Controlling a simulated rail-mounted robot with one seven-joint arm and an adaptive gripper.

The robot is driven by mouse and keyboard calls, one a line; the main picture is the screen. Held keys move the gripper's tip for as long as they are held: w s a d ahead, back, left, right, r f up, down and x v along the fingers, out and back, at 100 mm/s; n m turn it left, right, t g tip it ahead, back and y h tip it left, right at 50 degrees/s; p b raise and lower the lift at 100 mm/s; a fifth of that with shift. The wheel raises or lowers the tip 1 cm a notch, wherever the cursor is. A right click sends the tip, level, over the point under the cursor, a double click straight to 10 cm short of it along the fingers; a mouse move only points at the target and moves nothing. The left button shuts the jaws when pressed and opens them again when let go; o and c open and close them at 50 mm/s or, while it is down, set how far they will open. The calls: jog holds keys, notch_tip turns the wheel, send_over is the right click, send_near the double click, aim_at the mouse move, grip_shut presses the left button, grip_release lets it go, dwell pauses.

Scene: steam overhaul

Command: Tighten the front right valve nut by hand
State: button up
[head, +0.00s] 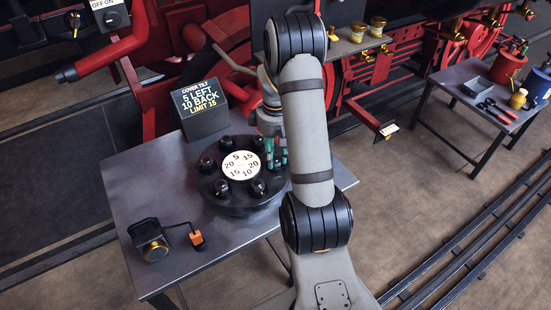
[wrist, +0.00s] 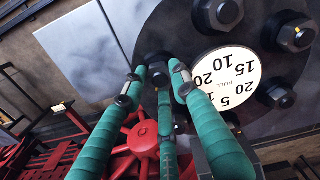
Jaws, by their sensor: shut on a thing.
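A round black valve cover (head: 240,207) sits on the grey table, with several dark nuts around a white numbered dial (head: 242,165). One nut (head: 257,187) at its front right stands uncovered; it seems to be the nut (wrist: 230,13) at the top of the wrist view. My gripper (head: 274,158) points down at the cover's right side, beside a dial 20. In the wrist view my green-padded fingers (wrist: 158,80) close around a dark nut (wrist: 157,58) there, which they mostly hide. I cannot see whether it is fully seated.
A black sign (head: 200,103) reading "5 left, 10 back, limit 15" stands behind the cover. A black device (head: 151,239) with an orange-tipped cable (head: 197,239) lies at the table's front left. Red machinery (head: 390,80) stands behind; a tool table (head: 465,92) is at right.

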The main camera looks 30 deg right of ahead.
aim_at(275, 158)
jog(key=m+b, duration=0.2)
jog(key=m, duration=0.1)
jog(key=shift+w+f+m, duration=0.1)
jog(key=shift+w+m, duration=0.05)
jog(key=shift+m, duration=0.25)
jog(key=m+b, duration=0.2)
jog(key=m, duration=0.2)
jog(key=shift+m+b, duration=0.3)
jog(key=shift+b, duration=0.1)
jog(key=m+b, duration=0.2)
jog(key=m, duration=0.2)
jog(key=shift+o, duration=0.2)
jog(key=shift+r+m+b, duration=0.2)
jog(key=shift+m+b, duration=0.8)
jog(key=shift+m, duration=1.1)
jog(key=shift+d, duration=0.1)
jog(key=o, duration=1.1)
jog(key=shift+o, duration=0.2)
notch_tip(275, 158, up, 12)
